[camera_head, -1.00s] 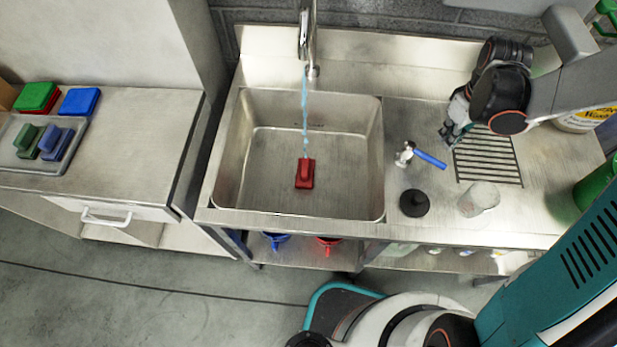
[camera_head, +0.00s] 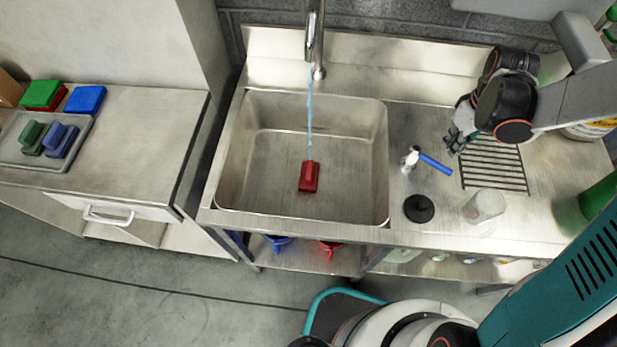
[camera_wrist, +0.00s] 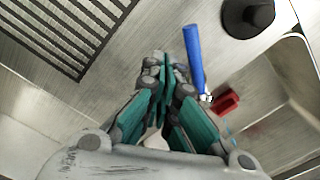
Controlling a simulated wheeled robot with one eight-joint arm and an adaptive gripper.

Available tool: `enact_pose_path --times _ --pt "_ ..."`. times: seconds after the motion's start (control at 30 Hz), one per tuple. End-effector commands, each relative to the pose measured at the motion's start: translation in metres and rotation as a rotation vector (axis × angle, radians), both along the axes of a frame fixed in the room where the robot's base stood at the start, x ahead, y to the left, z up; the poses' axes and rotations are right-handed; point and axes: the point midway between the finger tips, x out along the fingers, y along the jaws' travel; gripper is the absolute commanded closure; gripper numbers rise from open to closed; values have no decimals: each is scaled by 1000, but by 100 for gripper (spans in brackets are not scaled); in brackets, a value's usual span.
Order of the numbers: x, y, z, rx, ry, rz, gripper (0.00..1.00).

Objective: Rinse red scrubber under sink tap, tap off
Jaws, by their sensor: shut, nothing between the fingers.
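The red scrubber (camera_head: 309,177) lies on the floor of the steel sink basin (camera_head: 262,195). A blue stream of water (camera_head: 309,115) runs from the tap (camera_head: 315,40) down onto it. The tap's blue-handled lever (camera_head: 434,164) sits on the counter right of the basin. My gripper (camera_head: 456,140) is shut and empty above the counter, just right of the blue handle and apart from it. In the wrist view my gripper (camera_wrist: 165,65) points toward the counter, with the blue handle (camera_wrist: 194,58) beside the fingertips and the red scrubber (camera_wrist: 225,102) beyond.
A black round stopper (camera_head: 419,208) and a clear cup (camera_head: 484,205) stand on the counter near the front. A slotted drain (camera_head: 495,165) lies under my arm. At left, a tray (camera_head: 22,157) holds green and blue scrubbers, with stacked pads (camera_head: 85,99) behind. Blue and red items hang under the sink.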

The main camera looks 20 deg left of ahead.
Motion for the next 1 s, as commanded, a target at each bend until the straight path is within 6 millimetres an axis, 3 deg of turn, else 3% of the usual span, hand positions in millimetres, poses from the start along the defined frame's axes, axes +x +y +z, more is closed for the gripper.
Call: enact_pose_path --times 0.53,1.0 --pt "0 0 -2 0 0 0 100" --pt "0 0 -33 0 0 0 100"
